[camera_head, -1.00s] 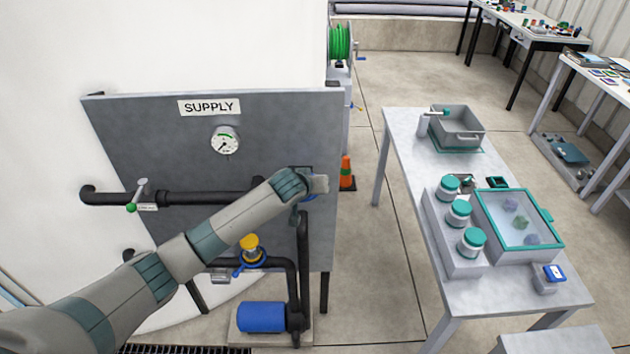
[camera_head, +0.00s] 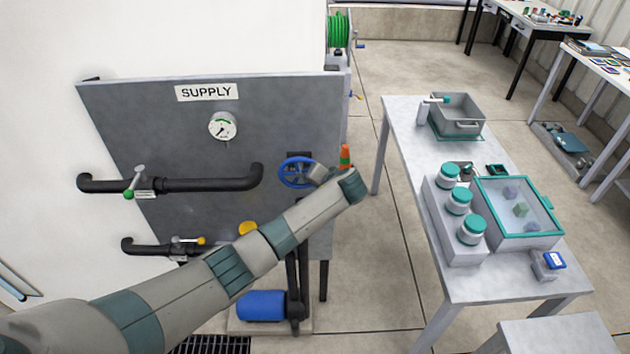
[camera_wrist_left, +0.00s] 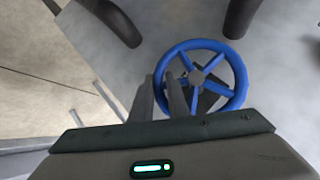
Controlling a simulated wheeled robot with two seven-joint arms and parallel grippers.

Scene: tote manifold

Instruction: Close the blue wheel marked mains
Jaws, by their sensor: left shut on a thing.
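A blue spoked wheel (camera_head: 291,172) is mounted on the grey panel, left of my left gripper in the head view. My left gripper (camera_head: 314,175) is at the wheel's right edge there. In the left wrist view the blue wheel (camera_wrist_left: 208,75) faces me, and the gripper fingers (camera_wrist_left: 162,90) straddle its rim, shut on it. The arm reaches across the lower panel and hides part of the pipework. No mains marking can be read. My right gripper is not in view.
The panel (camera_head: 130,120) carries a SUPPLY sign (camera_head: 206,92), a gauge (camera_head: 222,126), black pipes (camera_head: 210,185) and a green-tipped lever (camera_head: 134,183). A blue motor-like unit (camera_head: 262,305) sits below. A table (camera_head: 405,130) with jars and bins stands right, with open floor between.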

